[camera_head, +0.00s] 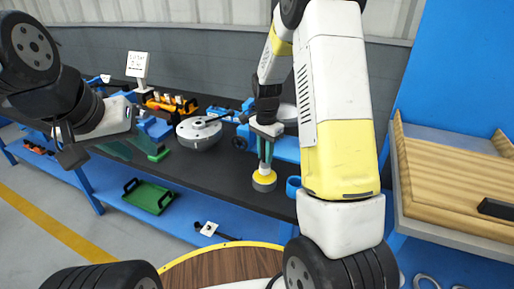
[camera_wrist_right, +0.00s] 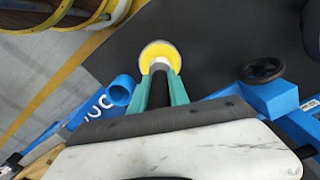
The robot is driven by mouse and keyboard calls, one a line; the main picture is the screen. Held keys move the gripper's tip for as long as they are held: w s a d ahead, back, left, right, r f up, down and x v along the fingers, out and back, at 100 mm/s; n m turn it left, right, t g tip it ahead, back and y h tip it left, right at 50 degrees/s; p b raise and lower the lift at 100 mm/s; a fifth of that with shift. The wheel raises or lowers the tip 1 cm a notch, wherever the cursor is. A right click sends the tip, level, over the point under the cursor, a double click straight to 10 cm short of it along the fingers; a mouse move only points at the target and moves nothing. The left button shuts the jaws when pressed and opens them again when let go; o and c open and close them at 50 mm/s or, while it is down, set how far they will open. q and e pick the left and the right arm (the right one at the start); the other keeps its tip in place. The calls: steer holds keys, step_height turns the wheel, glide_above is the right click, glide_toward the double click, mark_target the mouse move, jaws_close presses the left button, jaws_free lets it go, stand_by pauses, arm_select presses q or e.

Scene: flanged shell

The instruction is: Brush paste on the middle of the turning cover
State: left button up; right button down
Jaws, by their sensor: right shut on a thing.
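A round grey metal cover-like piece (camera_head: 199,135) sits on the dark bench, with a dark bar across its top. A second grey round surface (camera_head: 287,114) shows partly behind my right arm; I cannot tell which one is the turning cover. My right gripper (camera_head: 265,153) points down at the bench's front part, right of the first piece. It also shows in the wrist view (camera_wrist_right: 160,85), shut on a slim tool, mostly hidden by the fingers. A yellow-topped round piece (camera_head: 264,179) is at its fingertips (camera_wrist_right: 159,50); brush head or paste pot is unclear. My left gripper (camera_head: 122,150) hangs at the left, its opening unclear.
The dark bench top (camera_head: 215,169) is clear in front of the grey piece. A blue ring (camera_head: 293,186) and a handwheel (camera_head: 239,143) flank the right gripper. An orange rack (camera_head: 170,105) stands behind. A green tray (camera_head: 148,196) lies on the lower shelf.

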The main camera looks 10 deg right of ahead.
steer(key=shift+r, duration=2.5)
